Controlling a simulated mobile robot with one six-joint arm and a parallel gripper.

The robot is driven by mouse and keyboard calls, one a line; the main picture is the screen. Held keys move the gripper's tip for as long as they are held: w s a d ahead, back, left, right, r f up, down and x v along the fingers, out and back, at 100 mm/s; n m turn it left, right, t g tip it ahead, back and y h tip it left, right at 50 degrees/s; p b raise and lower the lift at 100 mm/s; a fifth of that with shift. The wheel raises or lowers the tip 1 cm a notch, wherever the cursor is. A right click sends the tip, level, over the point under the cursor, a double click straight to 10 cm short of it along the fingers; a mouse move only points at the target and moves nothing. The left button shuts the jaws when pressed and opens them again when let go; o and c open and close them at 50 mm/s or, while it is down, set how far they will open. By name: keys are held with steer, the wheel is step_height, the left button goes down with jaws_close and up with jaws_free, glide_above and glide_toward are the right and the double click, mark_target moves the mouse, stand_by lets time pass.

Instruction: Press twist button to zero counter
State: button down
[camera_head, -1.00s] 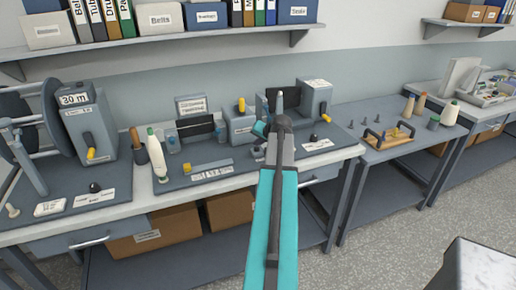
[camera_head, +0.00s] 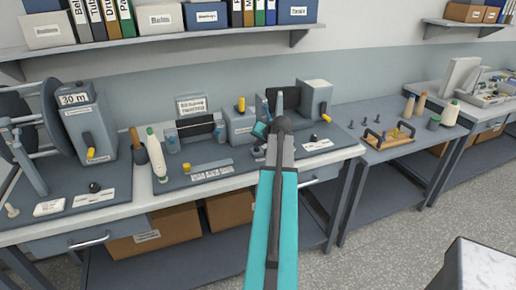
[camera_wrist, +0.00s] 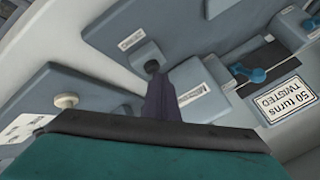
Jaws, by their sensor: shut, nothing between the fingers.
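In the wrist view, my gripper (camera_wrist: 156,82) is shut and empty, its dark fingers together. The button's label is too small to read. A sign (camera_wrist: 288,100) reading "50 turns TWISTED" stands at the right of the wrist view. It also shows in the head view (camera_head: 191,104), behind the middle station. My arm hides part of the bench there, and the fingertips are not clear in that view.
A cream knob (camera_wrist: 66,101) is on the panel at left. A reel machine (camera_head: 92,120) stands left.

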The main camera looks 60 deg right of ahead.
steer(key=shift+f, duration=0.2)
stand_by(0.5)
steer(key=shift+r, duration=0.2)
steer(key=shift+r+p, duration=0.35)
steer(key=shift+r, duration=0.4)
step_height(320, 180, up, 5)
steer(key=shift+p, duration=1.2)
stand_by(0.3)
